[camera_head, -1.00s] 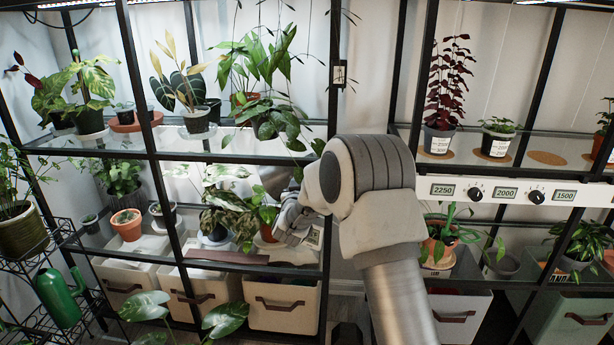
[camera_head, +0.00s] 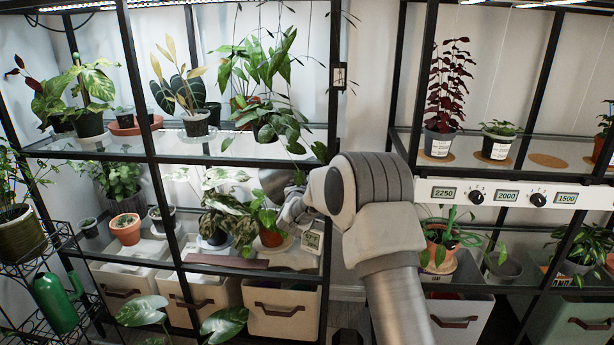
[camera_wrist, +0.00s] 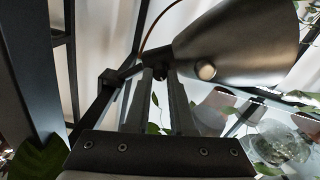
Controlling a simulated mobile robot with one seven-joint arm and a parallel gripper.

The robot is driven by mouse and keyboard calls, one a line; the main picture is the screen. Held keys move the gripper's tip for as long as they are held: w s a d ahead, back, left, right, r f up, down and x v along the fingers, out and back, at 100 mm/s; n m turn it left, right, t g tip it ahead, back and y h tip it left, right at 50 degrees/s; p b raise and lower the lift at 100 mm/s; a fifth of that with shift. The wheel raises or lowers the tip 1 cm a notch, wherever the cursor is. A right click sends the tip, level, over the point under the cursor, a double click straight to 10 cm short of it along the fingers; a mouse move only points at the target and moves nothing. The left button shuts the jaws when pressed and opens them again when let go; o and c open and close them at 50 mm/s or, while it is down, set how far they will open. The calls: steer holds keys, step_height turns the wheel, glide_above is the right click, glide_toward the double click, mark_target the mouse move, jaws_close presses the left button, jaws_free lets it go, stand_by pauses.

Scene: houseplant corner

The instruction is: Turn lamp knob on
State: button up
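The lamp's grey conical shade (camera_wrist: 240,45) fills the upper right of the wrist view. A small round brass-coloured knob (camera_wrist: 205,70) shows on its side near the narrow end. In the head view the shade (camera_head: 272,185) is partly hidden behind my arm, on the left rack's lower level. My gripper (camera_wrist: 162,75) has its two fingers apart, with a narrow gap between them. Their tips are at the lamp's neck, just left of the knob in the picture. I cannot tell whether they touch the lamp. In the head view my gripper (camera_head: 292,212) is mostly hidden by my wrist.
Potted plants crowd the left rack's lower shelf, including a terracotta pot (camera_head: 271,238) close to my gripper. A small display (camera_head: 311,240) stands beside it. A black rack post (camera_head: 330,150) is close to my arm. Fabric bins (camera_head: 283,308) sit below.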

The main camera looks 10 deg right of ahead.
jaws_close()
steer(key=shift+m, duration=0.4)
steer(key=shift+d+m+y, duration=0.15)
steer(key=shift+m+y, duration=0.15)
steer(key=shift+m, duration=8.3)
